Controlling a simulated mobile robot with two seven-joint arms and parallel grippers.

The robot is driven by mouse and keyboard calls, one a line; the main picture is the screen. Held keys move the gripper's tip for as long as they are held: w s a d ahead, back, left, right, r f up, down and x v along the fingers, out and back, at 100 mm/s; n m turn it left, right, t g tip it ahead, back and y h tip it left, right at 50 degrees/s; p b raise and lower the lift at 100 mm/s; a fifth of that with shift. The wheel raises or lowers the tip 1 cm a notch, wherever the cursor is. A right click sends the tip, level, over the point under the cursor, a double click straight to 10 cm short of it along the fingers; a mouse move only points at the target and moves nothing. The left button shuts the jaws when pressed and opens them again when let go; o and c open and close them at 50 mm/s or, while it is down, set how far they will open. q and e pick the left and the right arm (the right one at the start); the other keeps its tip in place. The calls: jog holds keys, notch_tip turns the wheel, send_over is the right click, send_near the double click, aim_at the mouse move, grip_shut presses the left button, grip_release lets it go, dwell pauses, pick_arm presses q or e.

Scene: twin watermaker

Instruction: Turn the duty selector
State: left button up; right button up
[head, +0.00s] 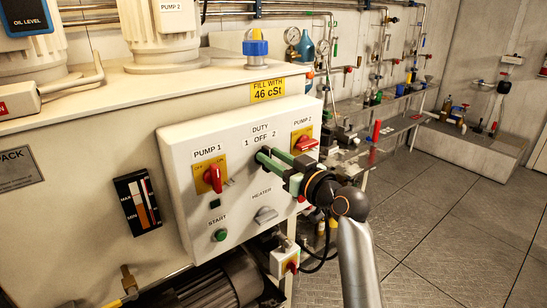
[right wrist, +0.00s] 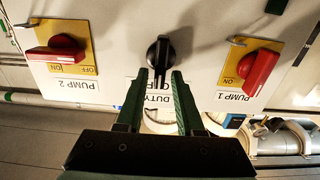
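The duty selector (right wrist: 160,52) is a black knob in the right wrist view, which shows the panel upside down. Its bar stands upright in that picture, with one end toward the partly hidden OFF label. In the head view my gripper hides the knob below the DUTY 1 OFF 2 lettering. My right gripper (right wrist: 160,76) points at the panel with its two green fingers apart, one on each side of the bar's label-side end. I cannot tell whether they touch it. The gripper also shows in the head view (head: 267,154). My left gripper is not in view.
The red PUMP 1 switch (head: 213,178) and red PUMP 2 switch (head: 305,143) flank the selector. A grey heater switch (head: 265,215) and green start button (head: 220,235) sit lower on the white control box (head: 180,160). Open floor (head: 445,200) lies to the right.

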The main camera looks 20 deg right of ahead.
grip_shut()
jog(key=shift+f, duration=0.1)
dwell(0.4)
jog(key=shift+s+a+f+n+p, duration=0.1)
jog(key=shift+a+n, duration=0.1)
jog(key=shift+n, duration=1.3)
jog(key=shift+s+a+f+n+p, duration=0.1)
jog(key=shift+a+n+p, duration=0.1)
jog(key=shift+n, duration=1.3)
jog(key=shift+s+a+n+p, duration=0.1)
jog(key=shift+a+n, duration=0.1)
jog(key=shift+n, duration=1.3)
jog(key=shift+o, duration=1.2)
grip_release()
